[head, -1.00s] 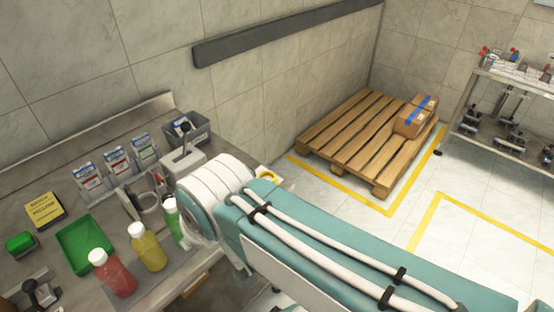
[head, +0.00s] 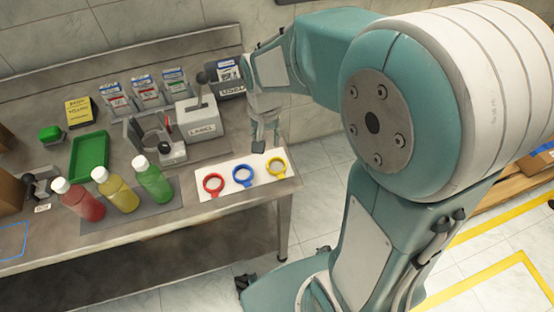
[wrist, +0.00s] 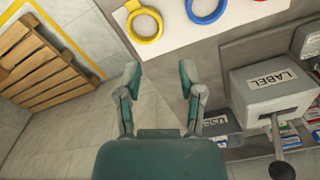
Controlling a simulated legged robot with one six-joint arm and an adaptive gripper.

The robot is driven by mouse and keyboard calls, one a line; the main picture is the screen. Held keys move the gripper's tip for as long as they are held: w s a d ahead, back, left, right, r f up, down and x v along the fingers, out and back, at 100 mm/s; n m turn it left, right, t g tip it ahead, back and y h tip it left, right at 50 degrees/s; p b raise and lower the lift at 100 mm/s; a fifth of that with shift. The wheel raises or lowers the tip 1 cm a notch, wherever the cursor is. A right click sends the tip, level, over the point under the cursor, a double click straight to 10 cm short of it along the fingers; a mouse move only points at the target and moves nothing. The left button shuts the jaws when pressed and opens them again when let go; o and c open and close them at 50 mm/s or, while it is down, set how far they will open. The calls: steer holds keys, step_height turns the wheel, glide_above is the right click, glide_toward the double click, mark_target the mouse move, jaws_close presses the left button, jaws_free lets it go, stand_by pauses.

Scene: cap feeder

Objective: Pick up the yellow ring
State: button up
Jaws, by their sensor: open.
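The yellow ring (head: 276,166) lies on a white sheet (head: 241,179) near the right end of the metal bench, to the right of a blue ring (head: 243,175) and a red ring (head: 214,184). In the wrist view the yellow ring (wrist: 145,25) shows at the top, ahead of my fingertips, with the blue ring (wrist: 206,10) beside it. My gripper (wrist: 164,78) is open and empty, its two fingers spread apart. In the head view my gripper (head: 265,138) hangs above the bench, just behind the sheet and apart from the yellow ring.
The label box (head: 197,118) stands left of my gripper, with a dark bin (head: 228,80) behind. Red, yellow and green bottles (head: 154,180) stand further left by a green tray (head: 89,157). The bench ends just right of the yellow ring. A pallet (wrist: 40,65) is on the floor.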

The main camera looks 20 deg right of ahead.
glide_above(268, 165)
steer(key=f, duration=0.3)
steer(key=a+f, duration=0.1)
steer(key=f, duration=0.1)
steer(key=shift+s+f, duration=0.1)
steer(key=shift+f, duration=0.2)
steer(key=f, duration=0.1)
steer(key=d+f, duration=0.1)
steer(key=f, duration=0.3)
steer(key=shift+d, duration=0.25)
steer(key=shift+a+f, duration=0.1)
steer(key=shift+f, duration=0.2)
steer(key=shift+a+f, duration=0.1)
steer(key=shift+a, duration=0.25)
steer(key=c, duration=0.4)
steer(key=shift+d, duration=0.15)
jaws_close()
steer(key=shift+d, duration=0.1)
